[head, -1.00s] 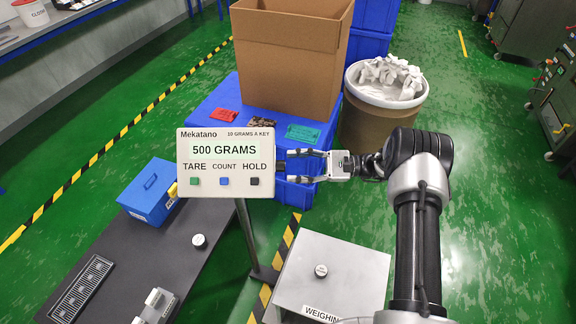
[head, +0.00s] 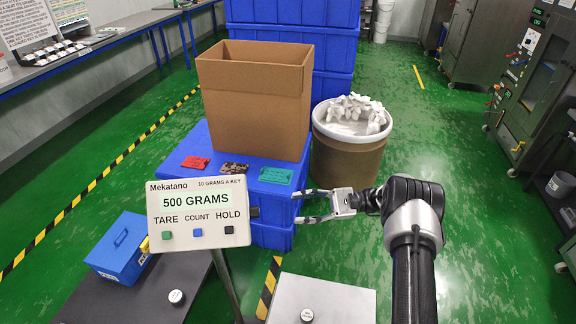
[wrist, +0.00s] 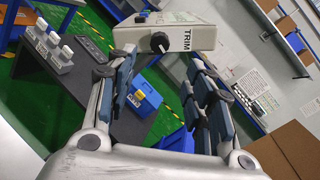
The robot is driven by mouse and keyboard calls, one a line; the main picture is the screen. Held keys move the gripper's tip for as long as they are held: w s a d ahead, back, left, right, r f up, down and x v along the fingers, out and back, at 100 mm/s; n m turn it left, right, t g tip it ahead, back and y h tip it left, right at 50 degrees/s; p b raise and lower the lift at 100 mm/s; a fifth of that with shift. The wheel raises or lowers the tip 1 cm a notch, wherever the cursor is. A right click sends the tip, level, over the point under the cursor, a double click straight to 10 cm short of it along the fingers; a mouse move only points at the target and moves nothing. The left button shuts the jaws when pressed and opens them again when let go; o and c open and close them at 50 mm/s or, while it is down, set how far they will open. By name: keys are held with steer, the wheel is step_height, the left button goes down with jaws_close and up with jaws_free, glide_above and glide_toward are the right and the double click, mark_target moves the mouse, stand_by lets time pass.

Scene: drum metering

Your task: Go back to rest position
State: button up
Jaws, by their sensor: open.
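My gripper (head: 312,206) is open and empty in the head view, just right of the Mekatano display box (head: 198,212). The display reads 500 GRAMS above the TARE, COUNT and HOLD buttons. In the wrist view my gripper (wrist: 165,92) shows its two fingers apart, with nothing between them. Beyond the fingertips is the side of the display box (wrist: 205,37) with a black TRIM knob (wrist: 160,42). A gap between fingertips and knob appears in the head view.
A cardboard box (head: 250,105) stands on blue crates (head: 275,205) with small coloured cards. A drum (head: 345,160) of white pieces stands behind my arm. A blue box (head: 120,248) sits on a dark bench at left. A pale scale top (head: 340,300) lies below the gripper.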

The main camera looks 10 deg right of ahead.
steer(key=s+a+r+n+g+h, duration=0.1)
steer(key=s+a+r+n+h, duration=0.3)
steer(key=r, duration=0.4)
steer(key=s+a+r+n+g+h, duration=0.15)
steer(key=s+r+h, duration=0.25)
steer(key=s+r, duration=0.4)
steer(key=s+d+r+n+t+h, duration=0.1)
steer(key=s+n+t+h, duration=0.1)
steer(key=s, duration=0.5)
steer(key=s+d+r+n+t+h, duration=0.2)
steer(key=s+h, duration=0.2)
steer(key=s, duration=0.3)
steer(key=s+d+r+n+t+h, duration=0.2)
steer(key=s+n+h, duration=0.1)
steer(key=s, duration=0.4)
steer(key=shift+s+d+t+h, duration=0.2)
steer(key=shift+t+h, duration=0.15)
steer(key=shift+h, duration=0.15)
